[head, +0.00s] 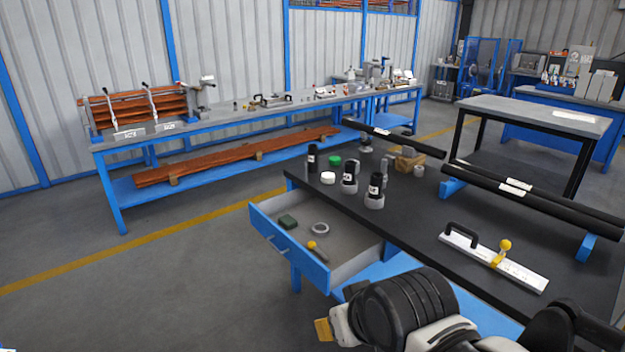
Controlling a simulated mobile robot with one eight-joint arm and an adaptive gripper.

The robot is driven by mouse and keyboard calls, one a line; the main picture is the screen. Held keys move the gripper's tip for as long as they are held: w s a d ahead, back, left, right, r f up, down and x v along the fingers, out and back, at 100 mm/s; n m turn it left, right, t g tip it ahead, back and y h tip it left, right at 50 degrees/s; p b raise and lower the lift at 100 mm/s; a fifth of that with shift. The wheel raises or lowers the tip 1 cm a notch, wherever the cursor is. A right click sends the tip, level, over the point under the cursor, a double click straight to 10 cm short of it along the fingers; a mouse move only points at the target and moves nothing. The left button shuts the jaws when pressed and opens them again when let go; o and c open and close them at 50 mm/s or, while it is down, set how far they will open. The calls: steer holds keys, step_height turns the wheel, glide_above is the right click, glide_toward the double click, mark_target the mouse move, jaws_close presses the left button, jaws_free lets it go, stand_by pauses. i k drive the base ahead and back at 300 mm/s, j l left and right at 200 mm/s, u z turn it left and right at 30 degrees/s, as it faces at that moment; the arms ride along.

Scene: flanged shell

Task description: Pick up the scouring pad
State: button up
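The scouring pad is most likely the small dark green block (288,222) lying in the open drawer (345,272) of the black-topped workbench, near the drawer's front left. My arm shows at the bottom right of the head view. The end of my gripper (323,330), with an orange-yellow tip, shows low in the view, below and to the right of the pad and well apart from it. Its fingers are mostly hidden behind my arm, so whether it is open or shut does not show.
A grey ring (320,229) and a yellow-headed tool (318,251) share the drawer. Black bottles (349,177), a green-lidded jar (335,162) and a white ruler-like bar (493,262) stand or lie on the benchtop (420,215). Floor left of the drawer is clear.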

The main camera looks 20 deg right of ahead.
mark_target(287, 221)
steer(key=i+l+u, duration=0.25)
steer(key=i+l, duration=0.15)
steer(key=i, duration=0.3)
steer(key=i+l+u, duration=0.3)
steer(key=i+l, duration=0.2)
steer(key=i, duration=0.1)
